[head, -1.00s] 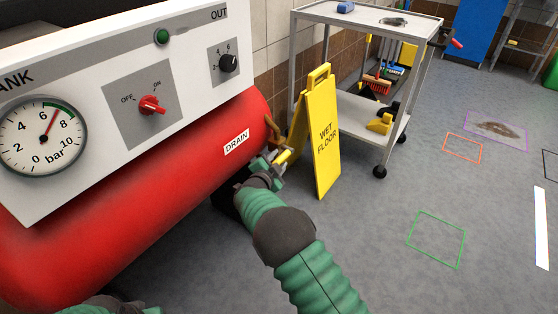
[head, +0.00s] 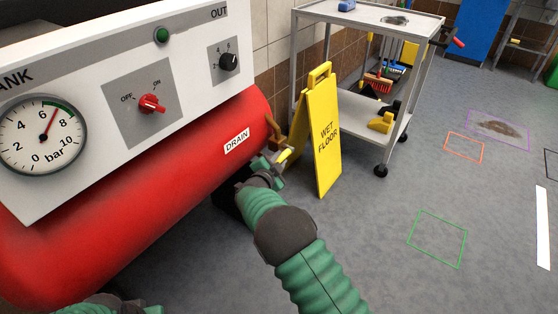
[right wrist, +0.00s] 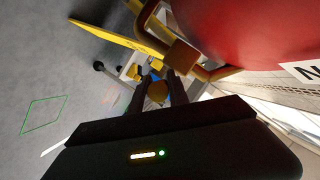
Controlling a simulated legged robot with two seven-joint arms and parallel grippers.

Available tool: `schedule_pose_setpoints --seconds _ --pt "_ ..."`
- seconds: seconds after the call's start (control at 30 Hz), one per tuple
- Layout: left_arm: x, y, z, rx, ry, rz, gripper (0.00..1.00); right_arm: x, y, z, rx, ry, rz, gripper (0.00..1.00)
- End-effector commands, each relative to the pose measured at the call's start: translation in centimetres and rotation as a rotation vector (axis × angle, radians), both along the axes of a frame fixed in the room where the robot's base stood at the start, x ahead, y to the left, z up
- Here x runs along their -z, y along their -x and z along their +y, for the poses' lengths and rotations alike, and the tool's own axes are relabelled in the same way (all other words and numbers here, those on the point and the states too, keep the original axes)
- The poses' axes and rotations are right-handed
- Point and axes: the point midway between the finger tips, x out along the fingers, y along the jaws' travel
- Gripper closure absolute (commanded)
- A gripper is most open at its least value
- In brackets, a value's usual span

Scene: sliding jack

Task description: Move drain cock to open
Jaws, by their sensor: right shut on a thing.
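The drain cock shows at the right end of the red tank (head: 130,195), past the DRAIN label (head: 237,140). Its brass pipe (head: 272,130) bends down there, and its yellow lever (head: 285,154) points toward my right gripper (head: 276,163). In the right wrist view the brass pipe (right wrist: 184,54) runs beside the tank. My right gripper (right wrist: 157,92) is shut on the yellow lever, whose rounded end (right wrist: 157,91) shows between the two dark fingers. The gripper partly hides the lever in the head view. Only part of my left arm shows at the bottom left; its gripper is out of sight.
A yellow wet floor sign (head: 325,135) stands just right of the cock, close to my right gripper. A grey trolley (head: 350,118) stands behind it. The control panel (head: 100,95) sits above the tank.

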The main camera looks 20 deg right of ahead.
Motion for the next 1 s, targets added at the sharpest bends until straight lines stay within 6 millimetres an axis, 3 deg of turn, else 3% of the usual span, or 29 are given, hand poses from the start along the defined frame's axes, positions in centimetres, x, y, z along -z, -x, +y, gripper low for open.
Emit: schedule_pose_setpoints --seconds 0.67,1.0 --pt "0.1 0.0 0.0 0.000 0.000 0.000 0.57 -0.2 0.0 -0.6 0.011 0.006 -0.008 1.00" --pt "2.3 0.0 0.0 0.000 0.000 0.000 0.57 1.1 0.1 -0.6 0.010 0.096 -0.075 1.00"
